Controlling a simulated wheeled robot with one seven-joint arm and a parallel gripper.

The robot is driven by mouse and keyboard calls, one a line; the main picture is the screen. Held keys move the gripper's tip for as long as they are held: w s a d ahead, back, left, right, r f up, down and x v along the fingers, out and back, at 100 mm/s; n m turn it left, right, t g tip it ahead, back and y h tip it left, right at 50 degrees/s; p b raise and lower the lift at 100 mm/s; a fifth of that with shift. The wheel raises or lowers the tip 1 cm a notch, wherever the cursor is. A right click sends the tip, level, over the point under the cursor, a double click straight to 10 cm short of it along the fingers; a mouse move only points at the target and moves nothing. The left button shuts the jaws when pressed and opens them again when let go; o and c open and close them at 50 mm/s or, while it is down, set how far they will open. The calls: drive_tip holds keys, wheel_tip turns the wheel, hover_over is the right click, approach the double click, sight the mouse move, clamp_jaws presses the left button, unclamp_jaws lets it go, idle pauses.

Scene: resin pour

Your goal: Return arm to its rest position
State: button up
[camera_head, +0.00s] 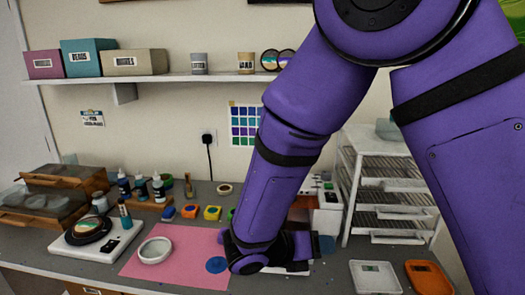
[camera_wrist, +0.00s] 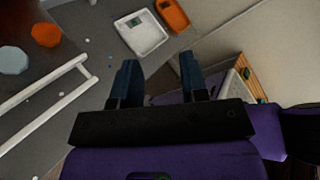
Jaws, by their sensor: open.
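My purple arm crosses the right half of the head view, in front of the workbench. My gripper shows in the wrist view (camera_wrist: 160,82) with its two dark blue fingers apart and nothing between them. In the head view the gripper end sits low over the bench, right of the pink mat, and its fingers are mostly hidden by the arm. Below the fingers in the wrist view are the floor and a wooden surface.
A pink mat (camera_head: 190,268) holds a white ring-shaped dish (camera_head: 155,250) and a blue disc (camera_head: 216,265). A white rack (camera_head: 385,185) stands behind my arm. A white tray (camera_head: 375,278) and an orange tray (camera_head: 428,279) lie at the bench's right. Bottles and paint pots stand at the back.

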drive_tip(key=s+d+r+m+g+y, duration=0.55)
drive_tip(key=d+r+m, duration=0.65)
drive_tip(key=d+m, duration=0.3)
drive_tip(key=s+d+r+m+t+y, duration=0.1)
drive_tip(key=s+r+m+t+y, duration=0.1)
drive_tip(key=m, duration=0.6)
drive_tip(key=s+d+r+m+t+y, duration=0.2)
drive_tip(key=s+r+m+t+y, duration=0.1)
drive_tip(key=s+r+m+y, duration=0.2)
drive_tip(key=s+r+m, duration=0.2)
drive_tip(key=s+m, duration=0.1)
drive_tip(key=shift+s+d+r+m, duration=0.15)
drive_tip(key=shift+s+r+m, duration=0.1)
drive_tip(key=shift+s+m, duration=0.15)
